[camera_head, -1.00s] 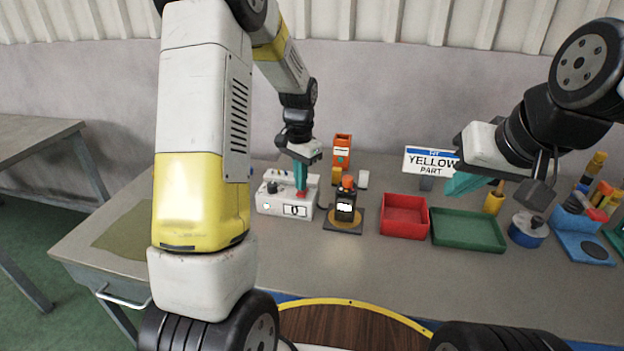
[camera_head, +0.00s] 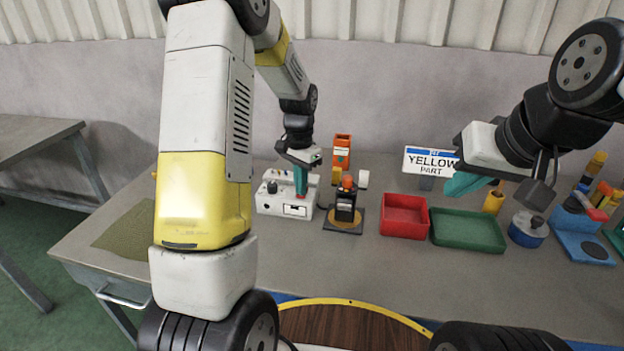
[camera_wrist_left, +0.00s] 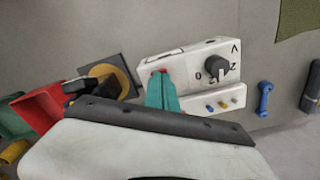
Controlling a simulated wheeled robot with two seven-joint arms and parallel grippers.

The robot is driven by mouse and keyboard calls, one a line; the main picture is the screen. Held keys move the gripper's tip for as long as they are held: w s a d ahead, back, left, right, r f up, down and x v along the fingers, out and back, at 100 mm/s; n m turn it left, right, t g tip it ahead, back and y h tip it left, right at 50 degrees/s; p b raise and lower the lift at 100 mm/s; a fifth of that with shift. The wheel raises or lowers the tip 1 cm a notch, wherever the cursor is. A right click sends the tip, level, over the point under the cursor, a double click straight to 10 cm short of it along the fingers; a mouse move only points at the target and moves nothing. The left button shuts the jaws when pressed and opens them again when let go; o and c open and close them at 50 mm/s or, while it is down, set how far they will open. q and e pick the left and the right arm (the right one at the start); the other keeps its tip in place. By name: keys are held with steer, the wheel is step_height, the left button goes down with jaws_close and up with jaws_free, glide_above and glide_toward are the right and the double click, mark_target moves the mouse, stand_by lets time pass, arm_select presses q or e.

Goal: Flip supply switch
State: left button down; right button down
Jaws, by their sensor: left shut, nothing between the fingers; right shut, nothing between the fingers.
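The white supply box (camera_head: 272,206) stands on the table, left of centre, with a dark knob and a small display on it. It also shows in the left wrist view (camera_wrist_left: 185,66), with the dial knob (camera_wrist_left: 216,66) and a red switch (camera_wrist_left: 159,71). My left gripper (camera_head: 300,193) is shut and empty, its teal fingers pointing down onto the box. In the left wrist view its fingertips (camera_wrist_left: 160,78) are right at the red switch and partly cover it; I cannot tell if they touch. My right gripper (camera_head: 463,186) is shut and empty, above the table near the sign.
A black fixture with an orange top (camera_head: 346,200) stands just right of the box. Further right are a red bin (camera_head: 404,230), a green tray (camera_head: 468,246) and a blue tin (camera_head: 528,231). A "YELLOW PART" sign (camera_head: 431,161) stands behind.

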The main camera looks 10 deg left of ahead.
arm_select(q)
steer(key=shift+r, duration=3.5)
steer(key=s+r+n+t+h, duration=0.1)
steer(key=s+r+n+t, duration=0.2)
steer(key=s+r, duration=0.75)
steer(key=s+d+r+n+t, duration=0.1)
steer(key=s, duration=0.6)
steer(key=s+d+r+n+t+h, duration=0.1)
steer(key=s+r+t, duration=0.1)
steer(key=s, duration=0.4)
steer(key=shift+s+r+n, duration=0.25)
steer(key=shift+s+n, duration=0.15)
steer(key=shift+d, duration=0.1)
